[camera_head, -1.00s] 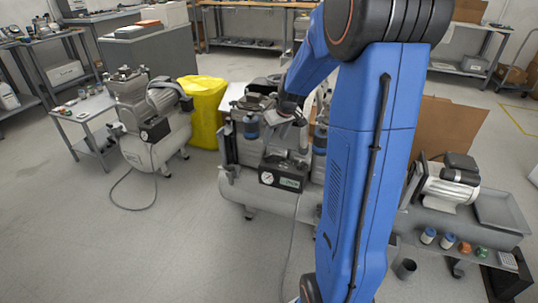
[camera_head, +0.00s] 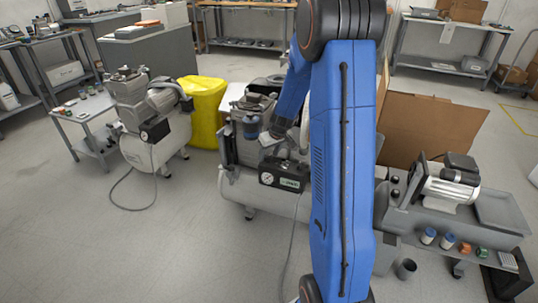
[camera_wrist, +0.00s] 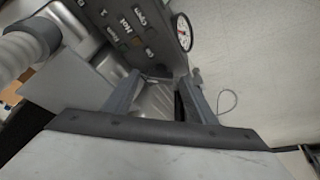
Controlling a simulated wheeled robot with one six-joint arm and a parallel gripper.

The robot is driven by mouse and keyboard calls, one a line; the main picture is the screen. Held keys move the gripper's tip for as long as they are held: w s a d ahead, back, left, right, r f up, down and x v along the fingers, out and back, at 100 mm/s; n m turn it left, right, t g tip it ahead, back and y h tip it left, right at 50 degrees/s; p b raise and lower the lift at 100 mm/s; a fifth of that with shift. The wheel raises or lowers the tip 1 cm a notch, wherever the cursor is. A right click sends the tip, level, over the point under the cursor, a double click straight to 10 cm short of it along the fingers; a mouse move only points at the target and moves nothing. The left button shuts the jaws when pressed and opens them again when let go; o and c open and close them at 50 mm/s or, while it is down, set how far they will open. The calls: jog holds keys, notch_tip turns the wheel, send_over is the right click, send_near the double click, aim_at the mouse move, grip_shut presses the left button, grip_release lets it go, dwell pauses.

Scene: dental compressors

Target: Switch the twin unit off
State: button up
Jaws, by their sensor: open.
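The twin unit (camera_head: 236,187) is the middle compressor, a grey machine on a pale horizontal tank. Its dark control box (camera_head: 282,181) with a round gauge faces the front. In the wrist view the box's panel (camera_wrist: 125,30) shows white lettering and small fittings at the top, with the gauge (camera_wrist: 184,32) at its right. My gripper (camera_wrist: 158,80) is open, its fingers apart just below that panel in the picture, with nothing seen held. In the head view my gripper (camera_head: 272,139) is just above the control box, partly hidden by the arm. I cannot make out the switch.
A smaller compressor (camera_head: 150,125) stands to the left beside a yellow bag (camera_head: 205,105). A cart with a motor (camera_head: 450,188) and small jars stands at the right, with a cardboard sheet (camera_head: 430,130) behind.

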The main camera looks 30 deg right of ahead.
jog(key=c, duration=1.1)
jog(key=shift+n, duration=0.4)
jog(key=n+y, duration=0.1)
jog(key=n, duration=0.2)
jog(key=shift+d+y, duration=0.15)
jog(key=shift+y, duration=0.15)
jog(key=shift+d+n+g+y, duration=0.1)
jog(key=shift+n+g+y, duration=0.35)
jog(key=shift+n, duration=1.25)
